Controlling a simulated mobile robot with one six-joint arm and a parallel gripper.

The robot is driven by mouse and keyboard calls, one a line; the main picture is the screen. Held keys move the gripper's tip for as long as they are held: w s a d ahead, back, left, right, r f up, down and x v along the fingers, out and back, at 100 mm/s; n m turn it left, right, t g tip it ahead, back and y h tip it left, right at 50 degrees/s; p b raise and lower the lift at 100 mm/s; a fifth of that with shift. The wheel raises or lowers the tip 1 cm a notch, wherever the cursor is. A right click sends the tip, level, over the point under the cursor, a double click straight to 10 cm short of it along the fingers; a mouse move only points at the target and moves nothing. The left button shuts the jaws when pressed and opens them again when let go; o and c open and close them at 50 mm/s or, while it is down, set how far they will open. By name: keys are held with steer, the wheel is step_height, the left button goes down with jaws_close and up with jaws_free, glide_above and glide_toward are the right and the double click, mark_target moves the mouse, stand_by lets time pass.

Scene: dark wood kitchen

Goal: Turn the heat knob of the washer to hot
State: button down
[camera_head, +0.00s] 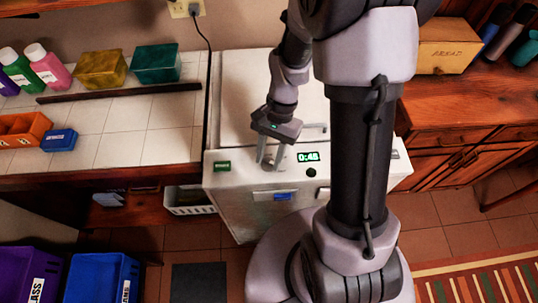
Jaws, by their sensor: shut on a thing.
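The washer (228,192) is a white box in the middle of the view, with its control panel along the front top edge. My gripper (268,163) reaches down to the panel from behind, left of the green display (308,157) reading about 0:46. Its fingers are closed on what seems to be the heat knob, which they and the small scale hide. The knob's pointer and setting cannot be read. A small dark round button (311,172) sits below the display. A green label (222,167) is at the panel's left end.
My arm's column covers the washer's right side. A tiled counter (165,115) with bottles and boxes stands left, a wooden cabinet (470,100) right. A white basket (188,205) is under the left counter. Blue (100,280) and purple bins stand at lower left.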

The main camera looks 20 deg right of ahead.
stand_by(0.4)
steer(key=c, duration=1)
jaws_free()
steer(key=p+v, duration=0.6)
steer(key=v, duration=1.1)
steer(key=shift+w+r+p, duration=0.15)
steer(key=shift+p, duration=0.25)
step_height(320, 180, up, 4)
steer(key=n+t+h+b, duration=0.1)
steer(key=n+t+b, duration=0.15)
steer(key=b, duration=0.25)
glide_above(269, 159)
steer(key=s+a+n+t+b, duration=0.3)
steer(key=s+a+t, duration=0.1)
steer(key=s+t, duration=0.2)
steer(key=shift+s+a+r, duration=0.2)
steer(key=shift+s+r, duration=0.25)
steer(key=shift+s, duration=0.15)
